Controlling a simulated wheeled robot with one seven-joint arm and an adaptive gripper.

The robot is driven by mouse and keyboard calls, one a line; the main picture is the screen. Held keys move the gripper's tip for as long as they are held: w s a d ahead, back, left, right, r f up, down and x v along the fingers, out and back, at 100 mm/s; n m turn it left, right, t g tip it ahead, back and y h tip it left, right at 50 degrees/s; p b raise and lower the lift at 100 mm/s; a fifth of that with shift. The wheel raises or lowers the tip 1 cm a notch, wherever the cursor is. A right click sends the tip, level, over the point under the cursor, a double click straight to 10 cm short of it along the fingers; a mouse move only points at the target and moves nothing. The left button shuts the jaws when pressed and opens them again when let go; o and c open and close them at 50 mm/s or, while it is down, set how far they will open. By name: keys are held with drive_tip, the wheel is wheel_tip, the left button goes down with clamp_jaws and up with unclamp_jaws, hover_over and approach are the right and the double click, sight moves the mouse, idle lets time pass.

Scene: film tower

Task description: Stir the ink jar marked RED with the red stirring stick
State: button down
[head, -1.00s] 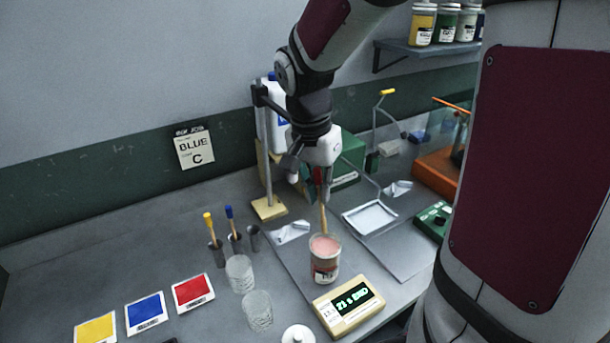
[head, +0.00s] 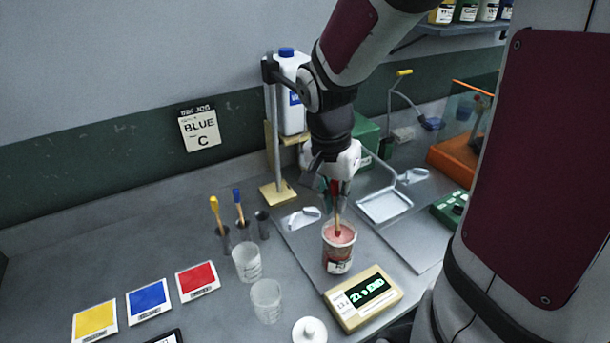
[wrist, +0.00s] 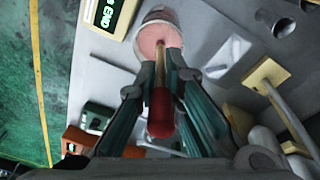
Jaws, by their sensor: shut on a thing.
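The ink jar (head: 338,256) is a clear, open jar of pinkish-red ink with a label too small to read surely. It stands upright on the bench behind the timer. The red stirring stick (head: 338,218) has a wooden shaft that runs down into the ink; its lower end is hidden in the jar. My gripper (head: 337,194) is above the jar, shut on the stick. In the wrist view my gripper (wrist: 160,84) has its fingers on both sides of the shaft, with the red knob (wrist: 160,114) nearest the camera and the jar (wrist: 157,36) beyond.
A timer (head: 363,298) reading END stands in front of the jar. Two clear beakers (head: 248,263) are left of it, with a white lid (head: 309,331) in front. Yellow and blue sticks stand in holders (head: 223,238). A stand (head: 278,192) and metal tray (head: 385,205) are behind.

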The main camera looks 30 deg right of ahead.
sight(336, 214)
drive_tip(key=shift+d+f+b, duration=0.2)
drive_tip(key=shift+f+b, duration=0.4)
drive_tip(key=shift+f, duration=0.4)
drive_tip(key=shift+d+f+b, duration=0.15)
drive_tip(key=shift+f+b, duration=0.4)
drive_tip(key=shift+f, duration=0.45)
drive_tip(key=shift+a, duration=0.1)
